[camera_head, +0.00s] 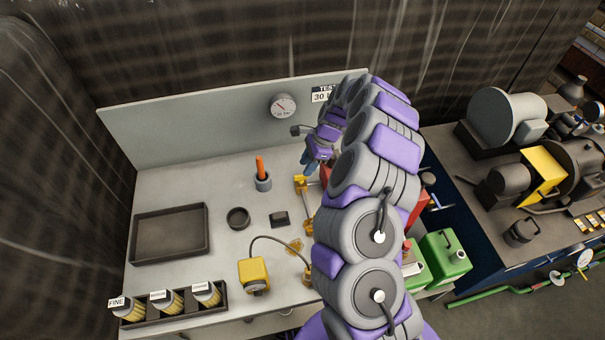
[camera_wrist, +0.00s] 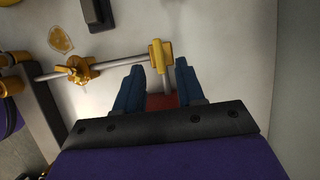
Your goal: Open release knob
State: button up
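In the wrist view a grey pipe carries a yellow handle (camera_wrist: 161,54) at its right end and a yellow valve-like fitting (camera_wrist: 80,69) further left. Either could be the release knob; I cannot tell which. The right-end yellow piece also shows in the head view (camera_head: 300,183). My gripper (camera_wrist: 160,75) has its two blue fingers spread, with a clear gap between them. The yellow handle lies just beyond the fingertips, roughly centred on the gap. A red part (camera_wrist: 162,101) shows between the fingers. In the head view my arm hides much of the pipework.
On the grey bench stand a dark tray (camera_head: 136,244), a round dish (camera_head: 238,225), a grey cup (camera_head: 263,184) with an orange handle and a yellow box (camera_head: 254,284) with a hose. A gauge (camera_head: 284,106) is on the back panel. A green can (camera_head: 446,256) stands right.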

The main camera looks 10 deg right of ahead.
aim_at(301, 175)
jog(key=shift+b+x, duration=0.35)
jog(key=shift+x, duration=1.8)
grip_shut()
